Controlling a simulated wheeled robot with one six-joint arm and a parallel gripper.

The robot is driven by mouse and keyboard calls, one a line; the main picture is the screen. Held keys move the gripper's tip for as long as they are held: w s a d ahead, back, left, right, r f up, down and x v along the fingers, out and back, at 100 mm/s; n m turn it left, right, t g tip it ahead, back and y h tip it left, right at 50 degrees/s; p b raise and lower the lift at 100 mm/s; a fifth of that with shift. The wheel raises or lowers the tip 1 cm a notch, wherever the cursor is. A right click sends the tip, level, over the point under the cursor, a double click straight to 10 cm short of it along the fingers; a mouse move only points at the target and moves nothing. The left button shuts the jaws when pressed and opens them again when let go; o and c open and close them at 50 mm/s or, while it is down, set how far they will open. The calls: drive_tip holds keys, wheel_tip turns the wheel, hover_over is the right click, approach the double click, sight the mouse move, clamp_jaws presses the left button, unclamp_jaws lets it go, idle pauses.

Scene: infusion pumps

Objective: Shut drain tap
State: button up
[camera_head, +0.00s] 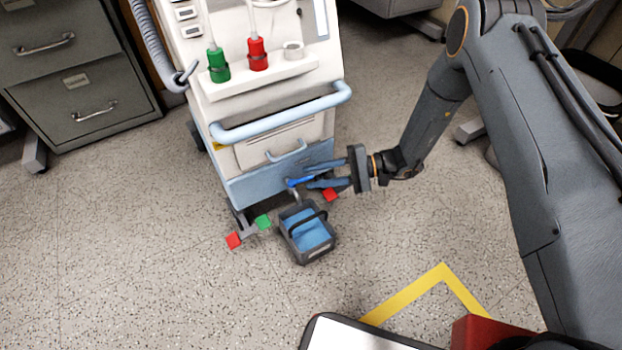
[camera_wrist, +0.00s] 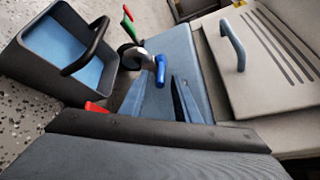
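The drain tap has a blue lever (camera_head: 299,182) low on the front of the white and blue machine (camera_head: 270,125). In the wrist view the blue lever (camera_wrist: 160,68) stands out beside a grey tap body (camera_wrist: 136,57). My gripper (camera_head: 308,178) is at the tap, coming from the right. In the wrist view its two blue fingers (camera_wrist: 160,80) are spread apart, with the lever near their tips and roughly between them. I cannot tell whether either finger touches the lever. Nothing is held.
A dark bucket (camera_head: 327,252) with blue inside stands on the floor below the tap. Red (camera_head: 234,240) and green (camera_head: 263,221) pedals are at the machine's foot; another red one (camera_head: 331,195) is under my gripper. Filing cabinets (camera_head: 75,75) stand at left.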

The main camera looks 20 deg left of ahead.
drive_tip(key=shift+x, duration=0.8)
clamp_jaws()
drive_tip(key=shift+w+a+n+g+h+b, duration=0.15)
drive_tip(key=shift+n+g+h+b, duration=0.1)
drive_tip(key=shift+n+g, duration=0.25)
drive_tip(key=shift+w+a+n+g+h+b, duration=0.15)
drive_tip(key=shift+n+g+h+b, duration=0.1)
drive_tip(key=shift+n+g, duration=0.2)
unclamp_jaws()
